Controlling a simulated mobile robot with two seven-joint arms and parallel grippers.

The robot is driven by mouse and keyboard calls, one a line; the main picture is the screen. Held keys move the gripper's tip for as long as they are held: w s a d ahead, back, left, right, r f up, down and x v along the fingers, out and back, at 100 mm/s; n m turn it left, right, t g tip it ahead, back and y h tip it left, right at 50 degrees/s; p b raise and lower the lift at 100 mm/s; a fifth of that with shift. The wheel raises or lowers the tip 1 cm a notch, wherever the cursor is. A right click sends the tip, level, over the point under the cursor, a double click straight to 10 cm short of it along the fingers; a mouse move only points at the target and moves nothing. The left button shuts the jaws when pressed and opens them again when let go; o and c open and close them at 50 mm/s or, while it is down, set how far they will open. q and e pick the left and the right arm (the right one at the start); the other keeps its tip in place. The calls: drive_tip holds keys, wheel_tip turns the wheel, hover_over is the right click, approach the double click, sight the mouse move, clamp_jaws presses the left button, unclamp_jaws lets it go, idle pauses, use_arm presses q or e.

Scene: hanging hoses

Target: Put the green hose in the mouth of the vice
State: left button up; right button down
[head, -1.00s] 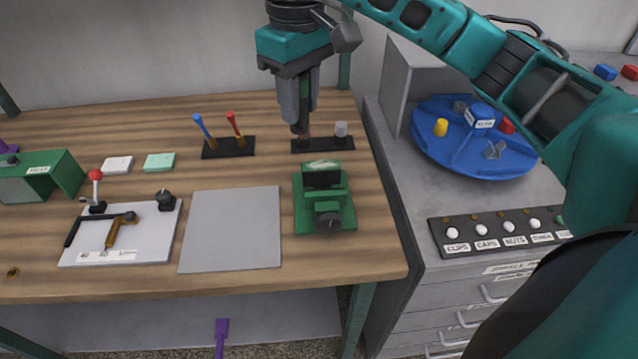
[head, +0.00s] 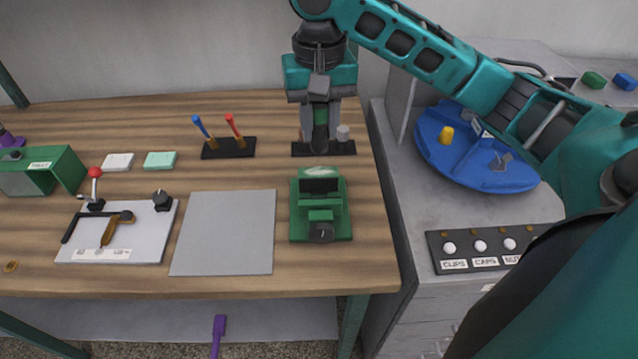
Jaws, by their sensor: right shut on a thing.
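The green hose (head: 320,117) is an upright green piece between the fingers of my right gripper (head: 320,128). The gripper points down and is shut on it, above the black rack (head: 340,149) at the back right of the bench; I cannot tell whether the hose's lower end touches the rack. The green vice (head: 320,224) stands nearer the front, in front of the rack. Its dark jaw block (head: 320,186) faces the camera; the width of its mouth is hard to see. My left gripper is out of view.
A short grey piece (head: 343,133) stands in the rack close beside the gripper. Blue- and red-handled tools (head: 216,141) stand in another black rack (head: 237,150) to the left. A bare grey mat (head: 224,232) lies left of the vice. A blue turntable (head: 455,163) is on the right cabinet.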

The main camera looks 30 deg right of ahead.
drive_tip(key=b, duration=0.2)
hover_over(319, 185)
drive_tip(key=s+a, duration=0.1)
drive_tip(key=s, duration=0.1)
wheel_tip(319, 185, down, 10)
drive_tip(key=shift+w+f+b, duration=0.15)
drive_tip(key=shift+f+b, duration=0.15)
drive_tip(key=shift+f, duration=0.8)
drive_tip(key=shift+w+f+b, duration=0.1)
drive_tip(key=shift+f+b, duration=0.2)
drive_tip(key=shift+f, duration=0.8)
drive_tip(key=c, duration=1.1)
unclamp_jaws()
